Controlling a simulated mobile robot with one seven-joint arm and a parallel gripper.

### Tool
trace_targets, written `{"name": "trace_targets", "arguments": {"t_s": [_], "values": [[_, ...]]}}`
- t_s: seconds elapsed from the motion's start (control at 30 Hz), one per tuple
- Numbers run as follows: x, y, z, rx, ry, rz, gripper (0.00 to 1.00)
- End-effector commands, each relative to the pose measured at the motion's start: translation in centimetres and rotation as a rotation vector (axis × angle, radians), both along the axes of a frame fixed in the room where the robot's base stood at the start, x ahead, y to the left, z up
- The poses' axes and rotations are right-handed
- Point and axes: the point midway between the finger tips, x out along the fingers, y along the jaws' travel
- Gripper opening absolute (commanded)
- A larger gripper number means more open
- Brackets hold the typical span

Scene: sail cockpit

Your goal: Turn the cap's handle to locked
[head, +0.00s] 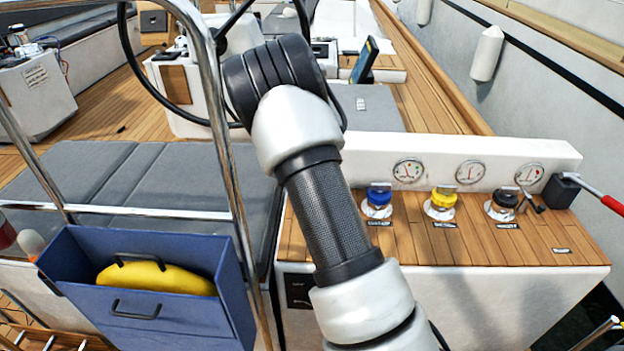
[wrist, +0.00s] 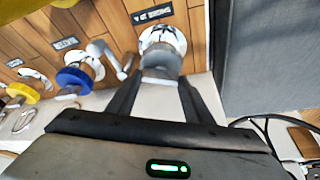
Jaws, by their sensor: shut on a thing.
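My gripper (wrist: 163,82) is in the wrist view, its two dark fingers reaching to a deck filler cap. They are shut on the cap's grey handle (wrist: 161,70), which is mostly hidden between them. The cap's pale round flange (wrist: 163,38) shows beyond the fingertips, set in the teak top beside a dark label. I cannot tell the handle's exact angle or read the label. In the head view my arm hides this cap and my gripper.
A blue cap (head: 379,197), a yellow cap (head: 441,200) and a black cap (head: 503,200) stand in a row below gauges (head: 470,172). A red-handled lever (head: 612,205) is at the right. A blue bin (head: 165,318) holds something yellow. A metal rail (head: 222,130) stands left of my arm.

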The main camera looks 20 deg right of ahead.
Motion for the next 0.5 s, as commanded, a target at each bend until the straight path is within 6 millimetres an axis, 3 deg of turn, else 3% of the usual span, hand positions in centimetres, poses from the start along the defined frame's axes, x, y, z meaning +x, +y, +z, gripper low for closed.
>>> {"name": "trace_targets", "arguments": {"t_s": [0.03,0.13,0.5], "values": [[-0.07,-0.03,-0.06,0.0,0.001,0.0,0.51],[-0.07,-0.03,-0.06,0.0,0.001,0.0,0.66],[-0.15,0.17,0.54,0.0,0.0,0.001,0.66]]}}
